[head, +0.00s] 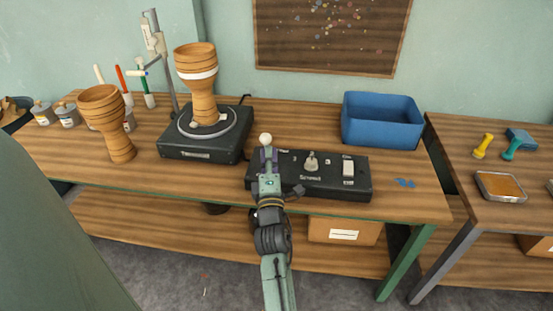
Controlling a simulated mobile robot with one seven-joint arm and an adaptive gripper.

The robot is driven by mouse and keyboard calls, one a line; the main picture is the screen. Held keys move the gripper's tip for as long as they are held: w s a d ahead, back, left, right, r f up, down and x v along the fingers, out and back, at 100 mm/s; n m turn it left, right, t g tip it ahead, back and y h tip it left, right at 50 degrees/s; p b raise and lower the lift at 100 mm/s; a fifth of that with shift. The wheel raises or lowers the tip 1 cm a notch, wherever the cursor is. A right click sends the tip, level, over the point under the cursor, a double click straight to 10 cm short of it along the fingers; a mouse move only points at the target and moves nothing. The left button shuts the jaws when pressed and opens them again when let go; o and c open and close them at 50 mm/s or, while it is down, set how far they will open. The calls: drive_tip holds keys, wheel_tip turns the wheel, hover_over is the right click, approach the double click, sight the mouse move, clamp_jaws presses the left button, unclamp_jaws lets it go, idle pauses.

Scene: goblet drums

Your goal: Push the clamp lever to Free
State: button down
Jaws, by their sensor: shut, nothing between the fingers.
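A lever with a cream ball knob (265,139) rises at the left end of a black control box (333,190). I take it for the clamp lever, but its labels are hidden or too small to read. My gripper (268,156) is shut and empty. It overlaps the box's left end, just below the knob in the picture, and hides the lever's lower part. I cannot tell whether the fingers touch the lever.
A wooden goblet drum (202,90) stands on a black turntable unit beside an upright stand (158,45). Another goblet drum (110,125) stands to its left. A blue bin (382,120) is behind the box on the right. Bench (408,203) room beyond the box is clear.

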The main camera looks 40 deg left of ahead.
drive_tip(key=shift+w+a+r+p, duration=0.3)
drive_tip(key=shift+w+a+p, duration=0.1)
drive_tip(key=shift+a, duration=0.05)
drive_tip(key=shift+w+a+r+p, duration=0.3)
drive_tip(key=shift+w+a, duration=0.05)
drive_tip(key=shift+w, duration=0.25)
drive_tip(key=shift+w+a, duration=0.5)
drive_tip(key=shift+w, duration=0.3)
drive_tip(key=shift+w+a, duration=0.5)
drive_tip(key=shift+w, duration=0.3)
drive_tip(key=shift+w, duration=0.1)
drive_tip(key=shift+r, duration=0.15)
